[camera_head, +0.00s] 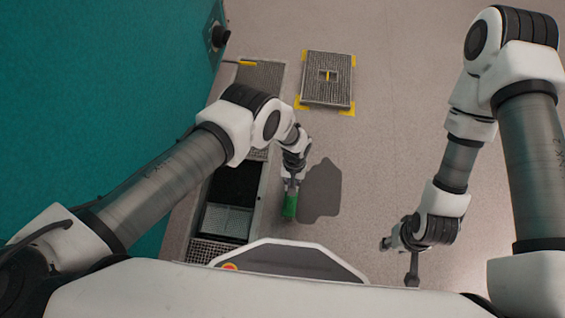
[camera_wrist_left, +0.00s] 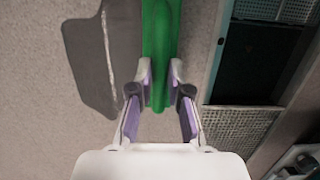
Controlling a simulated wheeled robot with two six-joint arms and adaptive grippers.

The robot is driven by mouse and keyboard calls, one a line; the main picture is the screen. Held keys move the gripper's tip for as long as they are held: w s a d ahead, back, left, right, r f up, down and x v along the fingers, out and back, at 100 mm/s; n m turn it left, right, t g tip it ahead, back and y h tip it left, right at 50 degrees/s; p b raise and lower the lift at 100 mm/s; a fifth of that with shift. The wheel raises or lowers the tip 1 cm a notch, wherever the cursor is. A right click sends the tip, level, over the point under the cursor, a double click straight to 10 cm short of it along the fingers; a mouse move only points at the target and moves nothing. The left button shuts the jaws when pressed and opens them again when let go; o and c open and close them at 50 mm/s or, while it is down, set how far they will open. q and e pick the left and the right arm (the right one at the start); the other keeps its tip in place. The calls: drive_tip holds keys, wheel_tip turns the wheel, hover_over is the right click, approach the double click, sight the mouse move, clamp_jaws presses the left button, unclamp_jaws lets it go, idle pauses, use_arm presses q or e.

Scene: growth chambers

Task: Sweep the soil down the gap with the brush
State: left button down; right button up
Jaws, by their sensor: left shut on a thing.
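My left gripper (camera_head: 291,184) is shut on the green brush (camera_head: 289,207). In the left wrist view the brush's green handle (camera_wrist_left: 160,35) runs up from between the fingers (camera_wrist_left: 161,80); its bristles are not visible. The gap (camera_head: 234,184) is a dark rectangular opening in the floor, left of the brush in the head view. It shows at the right in the left wrist view (camera_wrist_left: 252,68). My right gripper (camera_head: 398,261) hangs empty at the lower right, fingers apart.
Metal grating (camera_head: 258,78) continues the floor channel beyond the opening. A grate panel (camera_head: 327,82) with yellow corners lies on the floor farther back. A teal cabinet (camera_head: 110,80) stands along the left. The floor at centre right is clear.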

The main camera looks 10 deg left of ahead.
use_arm(q)
drive_tip(key=shift+s+f+b, duration=0.15)
drive_tip(key=shift+f+b, duration=0.4)
drive_tip(key=shift+b, duration=0.05)
wheel_tip(320, 180, down, 2)
drive_tip(key=b, duration=0.2)
drive_tip(key=shift+f+b, duration=0.1)
drive_tip(key=shift+b, duration=0.2)
drive_tip(key=a+h+b, duration=0.3)
drive_tip(key=a+b, duration=0.7)
drive_tip(key=a, duration=0.7)
drive_tip(key=d+r+y+p, duration=0.3)
drive_tip(key=r+p, duration=0.1)
drive_tip(key=r, duration=0.3)
drive_tip(key=shift+w+d+r, duration=0.15)
drive_tip(key=shift+w+r, duration=0.1)
drive_tip(key=shift+w, duration=0.1)
